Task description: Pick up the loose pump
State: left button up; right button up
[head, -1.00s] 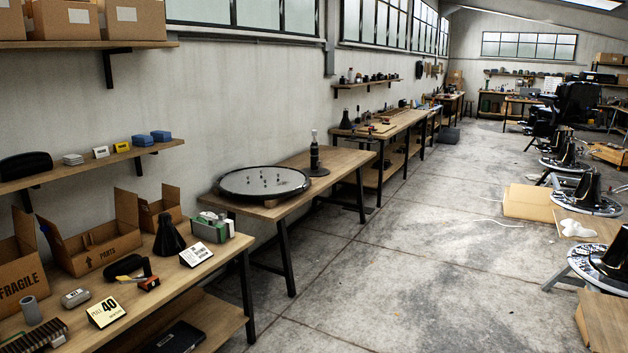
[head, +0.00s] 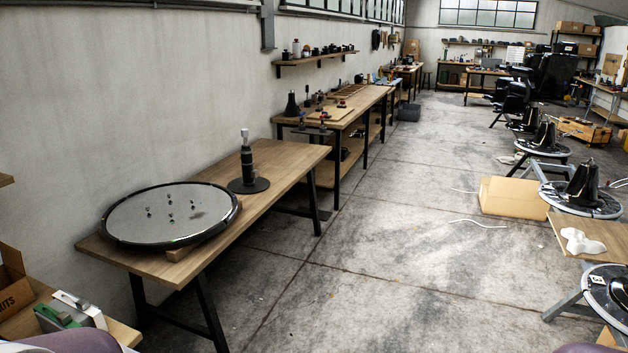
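A dark upright cylinder with a pale silver top, which looks like the pump (head: 247,162), stands on a flat black disc (head: 261,187) on the near wooden table (head: 286,157). It is upright, with clear tabletop around it. Neither of my grippers is in view. Only rounded purple-grey parts, which seem to be my arms, show at the bottom left and bottom right edges.
A large round black-rimmed plate (head: 173,222) with small parts on it lies at the table's near end. A grey and green box (head: 72,312) sits at lower left. Chair bases (head: 583,190) line the right. The concrete floor (head: 390,240) between is mostly clear.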

aim_at(250, 183)
jog(key=i, duration=3.65)
